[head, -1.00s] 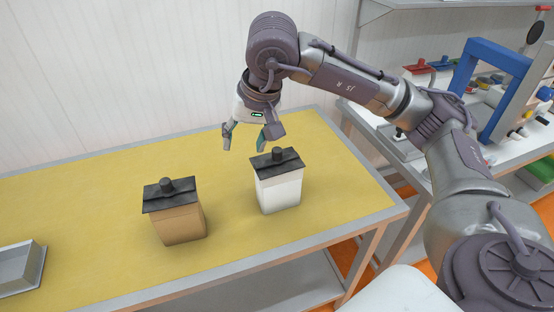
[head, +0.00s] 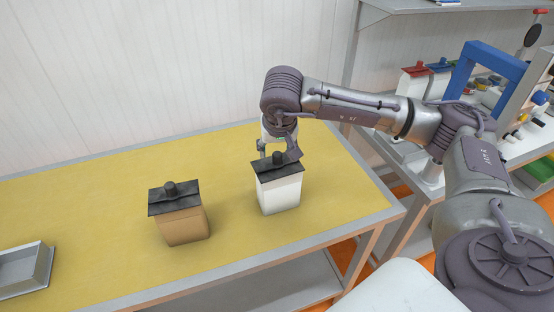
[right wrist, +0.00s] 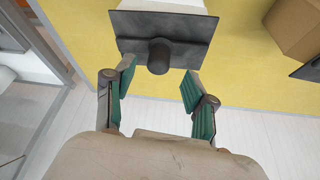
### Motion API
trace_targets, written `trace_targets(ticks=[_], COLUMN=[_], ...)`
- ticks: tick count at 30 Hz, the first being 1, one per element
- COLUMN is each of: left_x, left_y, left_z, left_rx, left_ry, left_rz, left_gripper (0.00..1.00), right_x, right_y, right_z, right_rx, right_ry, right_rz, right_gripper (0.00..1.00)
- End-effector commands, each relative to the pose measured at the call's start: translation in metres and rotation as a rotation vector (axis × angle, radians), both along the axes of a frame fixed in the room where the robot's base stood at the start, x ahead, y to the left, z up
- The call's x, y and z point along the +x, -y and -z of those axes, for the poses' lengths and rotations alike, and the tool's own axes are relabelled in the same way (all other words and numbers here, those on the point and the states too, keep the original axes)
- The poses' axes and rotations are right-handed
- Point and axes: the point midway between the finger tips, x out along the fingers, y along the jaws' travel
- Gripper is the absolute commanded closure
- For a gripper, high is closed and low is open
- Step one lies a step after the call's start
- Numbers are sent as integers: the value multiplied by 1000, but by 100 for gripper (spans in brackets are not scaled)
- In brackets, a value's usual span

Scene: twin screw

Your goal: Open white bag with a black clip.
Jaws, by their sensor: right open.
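The white bag (head: 280,194) stands upright on the yellow table top, closed by a black clip (head: 277,170) with a round knob on top. My right gripper (head: 277,152) is open just above and behind the clip in the head view. In the right wrist view the clip (right wrist: 193,27) lies ahead of the open fingers of my right gripper (right wrist: 156,88), and its knob points between them. The fingers look apart from the knob. Part of the white bag (right wrist: 160,5) shows beyond the clip. My left gripper is out of view.
A brown bag (head: 184,226) with a similar black clip (head: 174,199) stands to the left. A grey tray (head: 24,272) lies at the far left. A side table at right holds a blue frame (head: 491,75) and several items. The table is clear between these.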

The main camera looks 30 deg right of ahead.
Motion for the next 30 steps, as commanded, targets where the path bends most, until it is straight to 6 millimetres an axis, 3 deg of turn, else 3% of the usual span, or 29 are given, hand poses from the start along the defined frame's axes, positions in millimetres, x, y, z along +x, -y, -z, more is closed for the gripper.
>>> trace_targets(ticks=[1, 6, 14, 24, 30], left_x=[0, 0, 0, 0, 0], left_y=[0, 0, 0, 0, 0], left_z=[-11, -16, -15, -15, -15], left_rx=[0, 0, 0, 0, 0], left_ry=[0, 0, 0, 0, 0], left_rz=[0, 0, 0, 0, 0], left_gripper=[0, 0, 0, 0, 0], right_x=[-1, 6, 7, 7, 7], right_y=[3, 6, 7, 6, 6], right_z=[4, 25, 30, 29, 29], right_rx=[-2, 0, 0, 1, 1], right_ry=[-5, -2, 0, 0, 0], right_rz=[3, 1, 0, 0, 0], right_gripper=[45, 45, 45, 98, 100])
